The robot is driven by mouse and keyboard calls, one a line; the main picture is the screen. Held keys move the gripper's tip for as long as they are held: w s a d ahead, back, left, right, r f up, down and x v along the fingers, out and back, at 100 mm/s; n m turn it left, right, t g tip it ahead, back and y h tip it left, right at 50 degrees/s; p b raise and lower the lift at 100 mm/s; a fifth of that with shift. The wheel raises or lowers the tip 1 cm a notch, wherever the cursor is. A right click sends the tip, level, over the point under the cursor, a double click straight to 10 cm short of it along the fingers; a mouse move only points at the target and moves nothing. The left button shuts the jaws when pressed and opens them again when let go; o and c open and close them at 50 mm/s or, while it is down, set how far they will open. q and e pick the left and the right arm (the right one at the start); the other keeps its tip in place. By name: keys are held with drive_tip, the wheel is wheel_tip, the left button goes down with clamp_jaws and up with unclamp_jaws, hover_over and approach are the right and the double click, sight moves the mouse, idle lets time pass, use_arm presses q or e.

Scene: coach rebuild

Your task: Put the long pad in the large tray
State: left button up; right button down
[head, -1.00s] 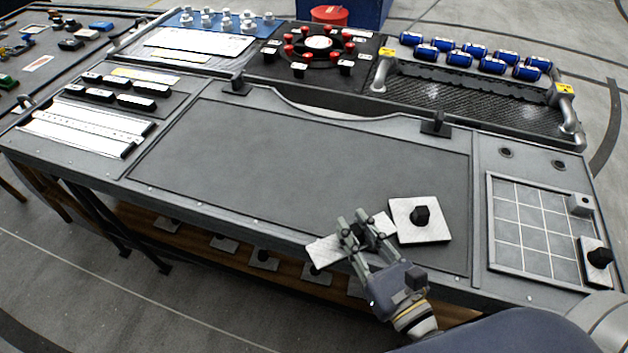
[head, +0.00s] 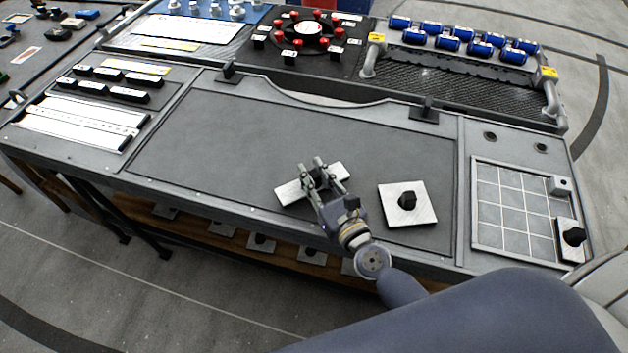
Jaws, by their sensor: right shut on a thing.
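The long pad (head: 291,192) is a narrow white plate seen over the front middle part of the large tray (head: 220,140), the broad dark grey recess in the bench top. My right gripper (head: 318,176) is shut on the middle of the long pad and hides its centre. The pad's two ends show on either side of the fingers. Whether the pad touches the tray floor or hangs just above it I cannot tell. My left gripper is not in view.
A square white pad (head: 425,207) with a black knob lies right of my gripper. A gridded small tray (head: 512,205) with another knobbed pad (head: 573,252) is at right. Two dark posts (head: 424,112) stand at the back edge. The left and middle of the large tray are clear.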

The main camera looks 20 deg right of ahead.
drive_tip(key=shift+f, duration=0.85)
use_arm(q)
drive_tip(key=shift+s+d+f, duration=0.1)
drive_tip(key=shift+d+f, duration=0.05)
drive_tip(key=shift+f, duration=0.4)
use_arm(e)
drive_tip(key=shift+f+b, duration=0.2)
drive_tip(key=shift+b, duration=0.15)
drive_tip(key=c, duration=1.4)
unclamp_jaws()
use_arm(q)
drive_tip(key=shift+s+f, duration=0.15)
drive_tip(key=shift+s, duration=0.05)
use_arm(e)
drive_tip(key=shift+r, duration=0.1)
